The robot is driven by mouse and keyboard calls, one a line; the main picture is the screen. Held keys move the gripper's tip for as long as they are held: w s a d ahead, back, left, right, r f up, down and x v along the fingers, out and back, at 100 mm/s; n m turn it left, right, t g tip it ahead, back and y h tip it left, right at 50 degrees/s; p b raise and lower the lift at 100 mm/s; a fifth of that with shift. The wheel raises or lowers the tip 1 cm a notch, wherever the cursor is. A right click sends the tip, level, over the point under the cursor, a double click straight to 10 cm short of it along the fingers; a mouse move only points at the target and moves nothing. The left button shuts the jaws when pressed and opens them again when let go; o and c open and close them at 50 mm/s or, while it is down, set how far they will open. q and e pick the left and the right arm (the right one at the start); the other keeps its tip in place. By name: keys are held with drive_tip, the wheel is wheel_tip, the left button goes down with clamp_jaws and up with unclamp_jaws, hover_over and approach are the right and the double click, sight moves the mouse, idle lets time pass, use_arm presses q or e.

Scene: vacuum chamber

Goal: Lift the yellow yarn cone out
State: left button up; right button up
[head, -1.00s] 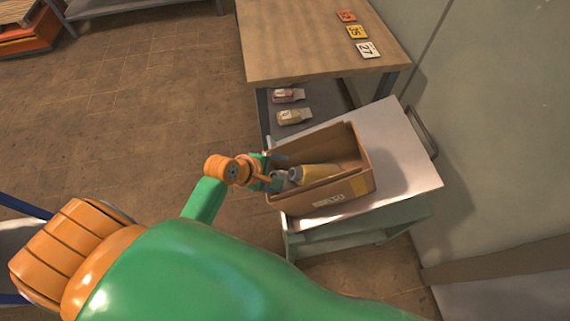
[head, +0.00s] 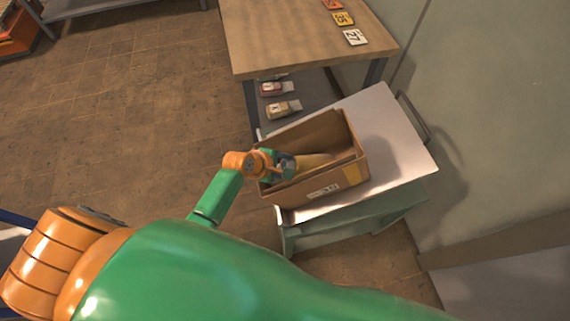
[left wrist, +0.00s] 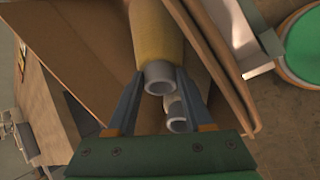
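The yellow yarn cone (head: 312,161) lies in an open cardboard box (head: 318,186), partly hidden by my left gripper in the head view. In the left wrist view the cone (left wrist: 157,35) points its pale grey tube end toward my gripper. My left gripper (head: 287,167) is at the left side of the box, close to the cone. In the left wrist view its two fingers (left wrist: 160,80) stand apart, one on each side of the tube end. I cannot tell whether they touch it. A second grey tube end (left wrist: 176,115) shows beside the first. My right gripper is out of view.
The box stands on a grey metal cart (head: 399,150) with bare top to its right. A wooden table (head: 290,35) with numbered tiles (head: 343,19) stands behind. Labelled packets (head: 284,109) lie on its lower shelf. A wall (head: 480,130) is close on the right.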

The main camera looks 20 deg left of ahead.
use_arm(q)
clamp_jaws()
drive_tip(key=shift+r, duration=0.15)
drive_tip(key=s+a+r+p, duration=0.1)
drive_tip(key=p, duration=0.1)
drive_tip(key=shift+a+r+p, duration=0.25)
drive_tip(key=shift+p, duration=0.1)
drive_tip(key=shift+s+a+r, duration=0.45)
drive_tip(key=shift+s+a, duration=0.05)
drive_tip(key=shift+a, duration=0.25)
drive_tip(key=shift+s+a+r, duration=0.4)
drive_tip(key=shift+s+a, duration=0.05)
drive_tip(key=shift+a, duration=0.25)
drive_tip(key=s+a+r, duration=0.6)
drive_tip(key=a+r, duration=0.1)
drive_tip(key=a, duration=0.2)
drive_tip(key=shift+a+r, duration=0.25)
drive_tip(key=shift+r, duration=0.15)
